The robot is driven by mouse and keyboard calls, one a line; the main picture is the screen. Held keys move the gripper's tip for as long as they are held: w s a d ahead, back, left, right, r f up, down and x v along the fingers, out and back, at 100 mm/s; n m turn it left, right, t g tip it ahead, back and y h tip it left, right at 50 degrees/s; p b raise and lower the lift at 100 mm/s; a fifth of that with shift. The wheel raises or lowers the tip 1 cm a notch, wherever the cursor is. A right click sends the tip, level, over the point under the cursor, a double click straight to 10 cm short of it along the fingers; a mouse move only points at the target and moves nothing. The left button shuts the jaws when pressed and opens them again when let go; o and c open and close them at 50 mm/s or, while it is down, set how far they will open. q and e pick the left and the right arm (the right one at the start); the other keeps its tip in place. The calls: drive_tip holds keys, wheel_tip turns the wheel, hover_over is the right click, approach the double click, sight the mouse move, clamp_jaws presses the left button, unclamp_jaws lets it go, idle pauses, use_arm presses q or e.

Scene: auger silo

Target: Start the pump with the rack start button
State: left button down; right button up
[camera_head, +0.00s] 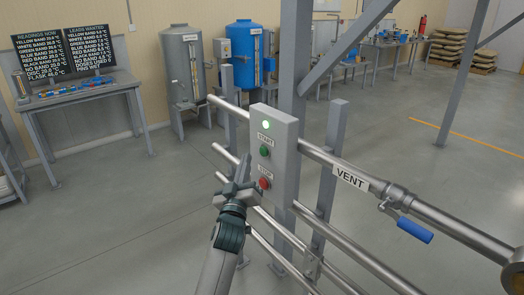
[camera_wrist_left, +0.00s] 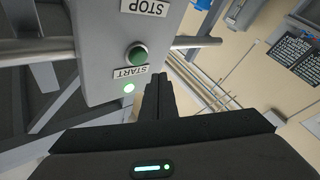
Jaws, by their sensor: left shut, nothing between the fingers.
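A grey control box (camera_head: 287,160) is mounted on the rack post. It has a lit green lamp at the top, a green START button (camera_head: 264,151) below it and a red STOP button (camera_head: 264,183) lower down. My left gripper (camera_head: 244,166) is shut and empty, just left of the box. In the left wrist view the box appears upside down, with the START button (camera_wrist_left: 137,53) and the lit lamp (camera_wrist_left: 129,88) clear to see. The shut fingertips (camera_wrist_left: 159,78) show beside the box face and do not appear to touch the button. My right gripper is not in view.
Rack pipes run behind and below the box. A pipe labelled VENT (camera_head: 350,179) with a blue-handled valve (camera_head: 414,230) extends to the right. A table (camera_head: 82,94) with screens, a grey tank (camera_head: 182,65) and a blue tank (camera_head: 244,55) stand behind.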

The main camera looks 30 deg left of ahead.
use_arm(q)
drive_tip(key=shift+s+a+p, duration=0.15)
drive_tip(key=shift+s+a, duration=0.1)
drive_tip(key=shift+s, duration=0.35)
drive_tip(key=shift+s+a+p, duration=0.15)
drive_tip(key=shift+s+a, duration=0.05)
drive_tip(key=shift+s, duration=0.35)
drive_tip(key=shift+f, duration=0.1)
